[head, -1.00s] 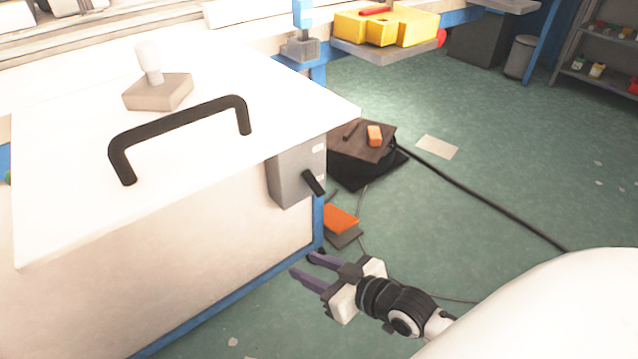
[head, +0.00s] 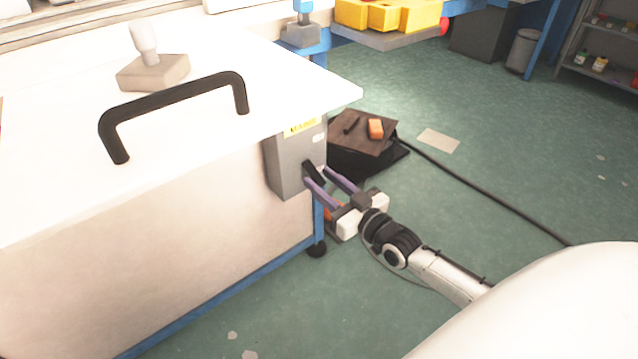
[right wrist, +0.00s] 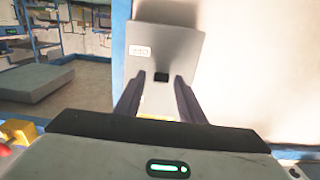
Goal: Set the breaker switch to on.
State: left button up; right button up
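The breaker switch is a grey box (head: 285,162) on the side of the white-topped bench, with a yellow label (head: 302,127) near its top and a black lever (head: 313,172) that slants down to the right. My right gripper (head: 317,174) is open at the lever, one finger on either side of it. In the right wrist view the grey box (right wrist: 180,48) is straight ahead, and the lever's dark end (right wrist: 161,77) sits between the open fingers (right wrist: 158,80) with a gap on both sides. My left gripper is not in view.
The white bench top (head: 60,190) overhangs the box and carries a black handle (head: 175,100) and a white-knobbed block (head: 152,70). A dark box (head: 365,135) and a black cable (head: 480,195) lie on the green floor. The floor at the right is mostly clear.

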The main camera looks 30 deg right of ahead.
jog(key=shift+w, duration=0.8)
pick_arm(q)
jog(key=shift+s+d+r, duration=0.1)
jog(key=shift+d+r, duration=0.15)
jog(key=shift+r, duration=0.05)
pick_arm(e)
grip_shut()
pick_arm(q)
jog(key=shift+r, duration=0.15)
pick_arm(e)
jog(key=shift+a+r, duration=0.1)
jog(key=shift+a, duration=0.05)
